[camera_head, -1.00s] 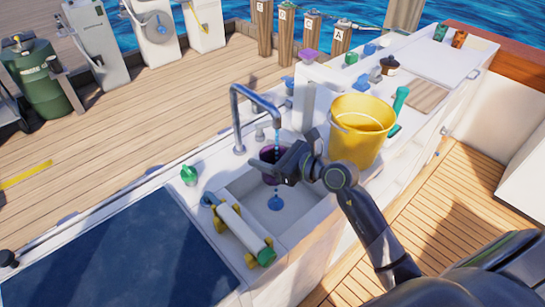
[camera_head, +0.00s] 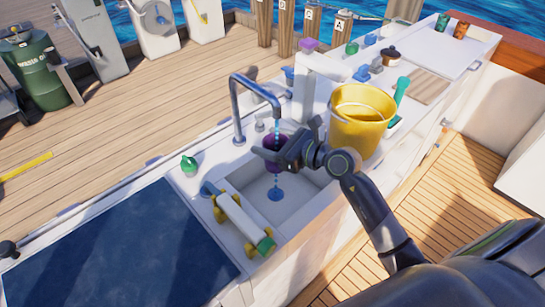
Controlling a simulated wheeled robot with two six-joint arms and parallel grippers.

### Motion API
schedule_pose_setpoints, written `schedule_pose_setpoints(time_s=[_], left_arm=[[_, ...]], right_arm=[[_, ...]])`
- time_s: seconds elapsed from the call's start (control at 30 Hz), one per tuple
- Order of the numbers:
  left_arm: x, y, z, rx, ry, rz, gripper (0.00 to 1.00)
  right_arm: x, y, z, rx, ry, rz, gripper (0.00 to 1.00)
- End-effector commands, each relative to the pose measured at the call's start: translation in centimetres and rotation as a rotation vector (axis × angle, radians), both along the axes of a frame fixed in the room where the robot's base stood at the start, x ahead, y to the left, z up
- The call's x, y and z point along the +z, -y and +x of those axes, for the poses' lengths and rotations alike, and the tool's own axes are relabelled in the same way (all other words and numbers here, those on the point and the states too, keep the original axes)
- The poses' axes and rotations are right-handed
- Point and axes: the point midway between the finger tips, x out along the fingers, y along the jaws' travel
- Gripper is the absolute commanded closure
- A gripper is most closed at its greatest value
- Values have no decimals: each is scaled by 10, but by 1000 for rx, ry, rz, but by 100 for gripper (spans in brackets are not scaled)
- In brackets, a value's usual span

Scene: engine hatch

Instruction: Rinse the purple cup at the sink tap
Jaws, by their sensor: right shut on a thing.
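The purple cup (camera_head: 276,156) is held over the sink (camera_head: 262,192) by my right gripper (camera_head: 272,150), which is shut on it. The gripper partly hides the cup, so its rim and inside are hard to make out. The tap (camera_head: 241,105) is a grey bent pipe with its spout above the cup. A dotted blue stream falls from the spout to the cup, and more blue drops show below the cup down to a blue patch (camera_head: 275,194) in the basin. My left gripper is not in view.
A yellow bucket (camera_head: 361,117) stands on the counter right of the sink, close to my right arm. A white and green wheeled thing (camera_head: 240,217) lies at the sink's left front edge. A green knob-like object (camera_head: 189,164) sits left of the tap.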

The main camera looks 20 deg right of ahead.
Motion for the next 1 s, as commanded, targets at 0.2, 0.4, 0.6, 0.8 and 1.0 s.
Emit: schedule_pose_setpoints(time_s=[0.2,0.4,0.6,0.8,1.0], left_arm=[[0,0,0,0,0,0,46],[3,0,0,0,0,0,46],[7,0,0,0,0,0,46],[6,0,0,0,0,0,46],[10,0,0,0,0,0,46]], right_arm=[[1,0,0,0,1,1,60],[1,-5,-2,0,1,2,60],[1,-11,-4,0,1,2,60],[0,-11,-4,0,1,1,60],[0,-6,-15,-1,0,-2,60]])
